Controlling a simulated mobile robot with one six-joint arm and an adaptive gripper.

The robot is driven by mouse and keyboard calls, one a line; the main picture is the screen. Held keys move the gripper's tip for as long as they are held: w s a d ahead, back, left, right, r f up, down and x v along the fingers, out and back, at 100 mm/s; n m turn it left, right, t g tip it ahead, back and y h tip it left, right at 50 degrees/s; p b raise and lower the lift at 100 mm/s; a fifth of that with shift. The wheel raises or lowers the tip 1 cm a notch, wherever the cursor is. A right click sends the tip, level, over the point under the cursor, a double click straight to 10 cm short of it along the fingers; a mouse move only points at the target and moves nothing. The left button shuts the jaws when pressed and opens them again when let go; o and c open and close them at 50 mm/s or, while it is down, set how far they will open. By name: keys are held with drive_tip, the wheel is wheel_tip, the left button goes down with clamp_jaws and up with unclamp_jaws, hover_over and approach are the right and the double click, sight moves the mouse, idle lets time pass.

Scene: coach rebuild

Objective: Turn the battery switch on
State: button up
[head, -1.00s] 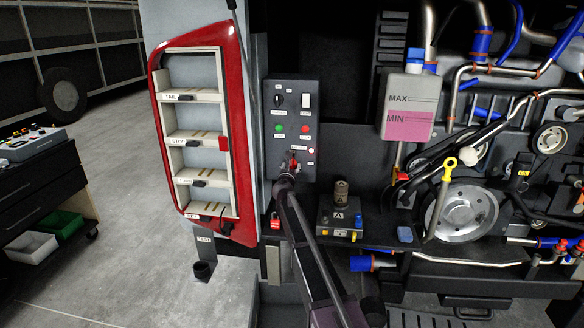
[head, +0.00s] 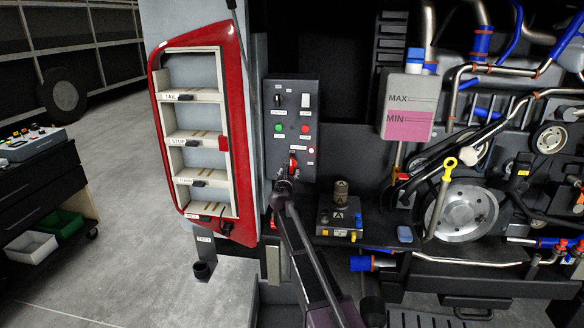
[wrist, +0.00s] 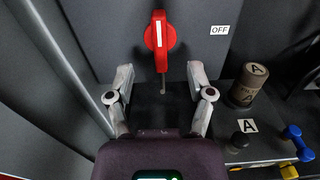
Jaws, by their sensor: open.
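The battery switch is a red rotary handle with a white stripe, low on the dark control panel (head: 305,92). It shows in the head view (head: 293,162) and, upright, at the top middle of the wrist view (wrist: 160,42). An OFF label (wrist: 219,30) is to its right; no ON label is in the wrist view. My gripper (wrist: 160,73) is open and empty. Its two fingers are spread left and right below the handle, apart from it as far as I can tell. In the head view my gripper (head: 285,179) is just below the switch, partly hidden by my arm.
A block marked A (head: 339,216) with a brown cylinder (wrist: 249,88) stands right of my gripper. A pink reservoir (head: 407,106), pipes and a pulley (head: 460,212) fill the right side. A red-framed lamp unit (head: 200,135) stands left of the panel.

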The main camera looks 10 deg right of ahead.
drive_tip(key=shift+v, duration=2.05)
drive_tip(key=shift+s, duration=0.1)
drive_tip(key=v, duration=1.2)
drive_tip(key=s+d+f+m+g+h+p, duration=0.1)
drive_tip(key=s+d+f+m+g+p, duration=0.15)
drive_tip(key=s+d+m+g, duration=0.55)
drive_tip(key=s+d+f+m+g+h+p, duration=0.1)
drive_tip(key=s+d+f+m+g+p, duration=0.25)
drive_tip(key=m, duration=0.75)
drive_tip(key=s+a+f+m+g+y+p, duration=0.1)
drive_tip(key=s+a+f+m+g+y, duration=0.1)
drive_tip(key=s+m, duration=0.4)
drive_tip(key=s+a+f+m+g+y+p, duration=0.1)
drive_tip(key=s+a+f+m+g+y, duration=0.1)
drive_tip(key=s+m, duration=0.5)
drive_tip(key=s+a+g+y, duration=0.1)
drive_tip(key=s+a+y, duration=0.1)
drive_tip(key=s, duration=0.3)
drive_tip(key=shift+g+y, duration=0.35)
drive_tip(key=shift+y, duration=0.45)
